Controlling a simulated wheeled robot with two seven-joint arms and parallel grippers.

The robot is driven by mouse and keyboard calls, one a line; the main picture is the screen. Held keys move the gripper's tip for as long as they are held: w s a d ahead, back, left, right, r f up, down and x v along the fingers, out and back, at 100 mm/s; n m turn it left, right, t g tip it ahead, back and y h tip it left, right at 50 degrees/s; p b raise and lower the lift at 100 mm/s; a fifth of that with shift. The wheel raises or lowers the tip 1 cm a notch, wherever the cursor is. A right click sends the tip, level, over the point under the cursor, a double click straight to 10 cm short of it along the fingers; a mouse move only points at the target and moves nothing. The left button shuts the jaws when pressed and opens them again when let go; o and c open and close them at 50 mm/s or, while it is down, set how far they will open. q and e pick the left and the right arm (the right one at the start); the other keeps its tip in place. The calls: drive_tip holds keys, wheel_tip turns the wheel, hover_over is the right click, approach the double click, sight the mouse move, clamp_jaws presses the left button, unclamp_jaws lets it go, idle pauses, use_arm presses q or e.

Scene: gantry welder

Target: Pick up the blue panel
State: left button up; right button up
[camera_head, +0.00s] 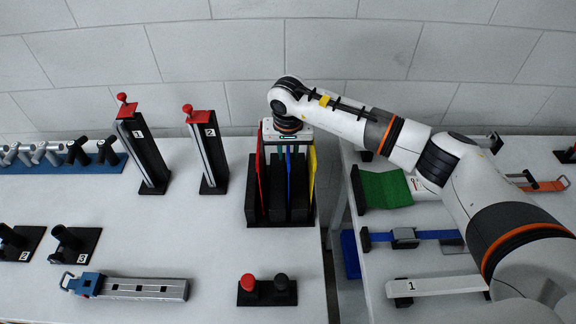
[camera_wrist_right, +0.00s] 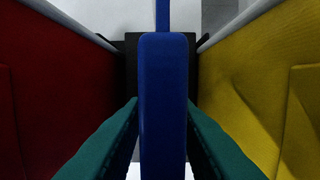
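The blue panel (camera_wrist_right: 162,110) stands upright in the black rack (camera_head: 249,206), between a red panel (camera_head: 261,165) and a yellow panel (camera_head: 312,168). My right gripper (camera_head: 290,160) points down into the rack from above. In the right wrist view its two green fingers (camera_wrist_right: 163,108) lie one on each side of the blue panel, with their tips against its edges. It looks shut on the panel. The panel's lower part is hidden in the rack. My left gripper is not in view.
Two black stands with red knobs (camera_head: 187,108) rise left of the rack. A red and a black knob on a base (camera_head: 267,292) stand in front. A second table on the right holds a green piece (camera_head: 386,189) and a blue bar (camera_head: 430,235).

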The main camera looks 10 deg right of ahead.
clamp_jaws()
